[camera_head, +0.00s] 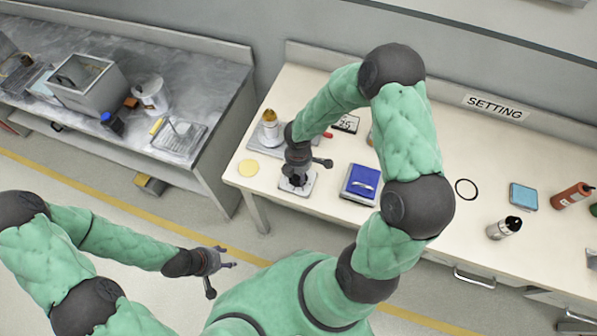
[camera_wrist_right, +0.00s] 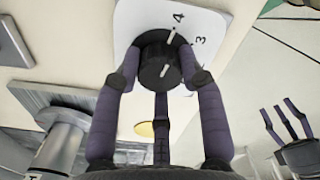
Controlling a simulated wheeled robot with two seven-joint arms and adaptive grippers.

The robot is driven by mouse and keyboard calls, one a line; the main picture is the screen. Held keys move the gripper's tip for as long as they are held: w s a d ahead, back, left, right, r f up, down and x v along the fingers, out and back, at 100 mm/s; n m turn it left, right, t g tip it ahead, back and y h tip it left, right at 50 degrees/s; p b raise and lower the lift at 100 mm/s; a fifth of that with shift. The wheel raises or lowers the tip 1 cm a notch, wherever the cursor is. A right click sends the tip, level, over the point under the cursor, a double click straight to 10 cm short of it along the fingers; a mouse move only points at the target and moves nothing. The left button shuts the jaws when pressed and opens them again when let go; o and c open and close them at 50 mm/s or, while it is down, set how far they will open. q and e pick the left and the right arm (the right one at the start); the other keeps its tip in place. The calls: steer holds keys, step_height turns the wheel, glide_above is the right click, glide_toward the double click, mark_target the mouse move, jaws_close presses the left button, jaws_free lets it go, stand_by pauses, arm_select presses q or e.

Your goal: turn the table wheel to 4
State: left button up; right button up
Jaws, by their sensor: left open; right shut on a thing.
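The table wheel is a dark round knob (camera_wrist_right: 160,66) on a white plate (camera_wrist_right: 128,22) with the printed numbers 4 and 3 beside it, in the right wrist view. A pale mark at the knob's rim lies close to the 4; I cannot tell whether it lines up exactly. My right gripper (camera_wrist_right: 161,92) is shut on the knob, its fingers around it. In the head view the right gripper (camera_head: 298,178) covers most of the knob, and the white plate (camera_head: 306,189) shows below it. My left gripper (camera_head: 222,277) is open and empty, apart from the table.
A blue box (camera_head: 361,183) stands right of the plate, a yellow disc (camera_head: 248,168) left. A black ring (camera_head: 466,189), a silver bottle (camera_head: 503,229) and a red bottle (camera_head: 571,196) are further right. A grey bench (camera_head: 205,84) is left.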

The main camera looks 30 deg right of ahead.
steer(key=shift+w+a, duration=0.1)
stand_by(0.4)
steer(key=o, duration=1.1)
steer(key=shift+o, duration=0.2)
steer(key=shift+r, duration=0.5)
step_height(320, 180, up, 11)
